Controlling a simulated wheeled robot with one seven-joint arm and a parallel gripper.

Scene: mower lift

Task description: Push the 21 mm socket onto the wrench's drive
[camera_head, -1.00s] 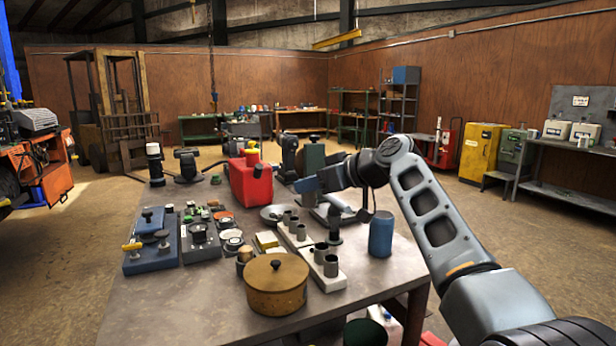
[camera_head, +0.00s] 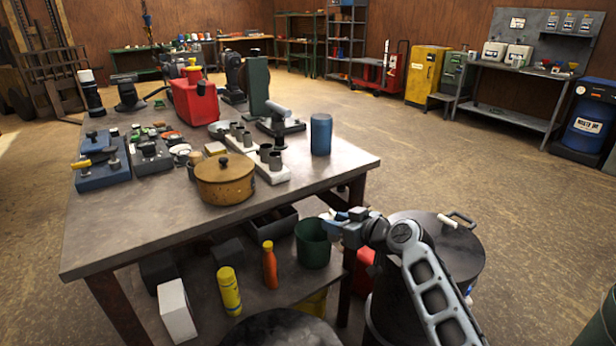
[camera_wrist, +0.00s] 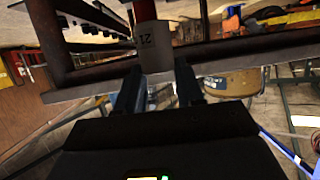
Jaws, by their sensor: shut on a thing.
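My gripper (camera_head: 346,226) is low beside the table's front right edge, off the tabletop. In the wrist view the two dark fingers (camera_wrist: 157,72) are shut on a grey cylindrical socket (camera_wrist: 152,40) with "21" marked on its side. The socket is too small to make out clearly in the head view. A pale tube on a dark base (camera_head: 277,116) lies on the table's far right part. I cannot tell whether it is part of the wrench, and I cannot pick out the drive.
The table (camera_head: 330,178) carries white racks of grey sockets (camera_head: 268,172), a brown lidded pot (camera_head: 225,182), a blue cylinder (camera_head: 321,134) and a red can (camera_head: 193,100). A green bucket (camera_head: 312,252) stands on the lower shelf. A dark drum (camera_head: 455,262) is close beside my arm.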

